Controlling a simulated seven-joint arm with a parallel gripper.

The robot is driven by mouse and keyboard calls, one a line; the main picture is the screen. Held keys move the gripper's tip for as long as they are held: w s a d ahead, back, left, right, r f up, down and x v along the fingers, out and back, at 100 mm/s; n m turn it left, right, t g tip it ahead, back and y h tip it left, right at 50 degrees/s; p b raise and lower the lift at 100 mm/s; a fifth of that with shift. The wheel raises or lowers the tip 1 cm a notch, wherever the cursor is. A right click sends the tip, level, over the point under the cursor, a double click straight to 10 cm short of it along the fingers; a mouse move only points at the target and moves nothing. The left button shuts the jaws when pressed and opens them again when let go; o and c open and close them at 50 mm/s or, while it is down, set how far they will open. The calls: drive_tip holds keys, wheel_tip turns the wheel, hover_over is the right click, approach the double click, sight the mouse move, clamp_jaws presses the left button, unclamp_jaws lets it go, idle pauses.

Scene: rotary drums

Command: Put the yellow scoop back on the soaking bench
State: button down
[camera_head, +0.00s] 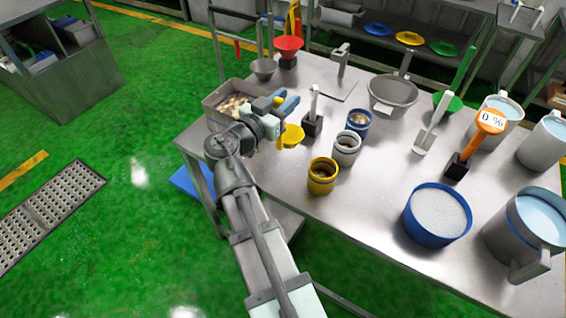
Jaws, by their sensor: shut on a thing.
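The yellow scoop (292,135) hangs just below and in front of my gripper (283,103), its bowl near the left end of the steel bench (240,158). My gripper is shut on the scoop; the grip point is small and partly hidden by the jaws. I cannot tell whether the scoop's bowl touches the bench top or is held above it. I cannot tell from labels which bench is the soaking bench.
A metal tray of pale pieces (222,112) is behind my gripper. A black block with a white-handled tool (312,126) stands close right. Yellow (323,188), grey and blue tins stand further right. Bare steel lies between the yellow tin and the blue-rimmed sieve (437,240).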

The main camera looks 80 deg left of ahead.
drive_tip(key=shift+s+a+n+g+y, duration=0.4)
drive_tip(key=shift+s+a+y, duration=0.15)
drive_tip(key=shift+a, duration=0.1)
drive_tip(key=shift+s+a+f, duration=0.1)
drive_tip(key=shift+f, duration=4.95)
drive_tip(key=c, duration=0.8)
unclamp_jaws()
drive_tip(key=shift+c, duration=0.2)
drive_tip(key=v, duration=1.2)
drive_tip(key=shift+r, duration=0.25)
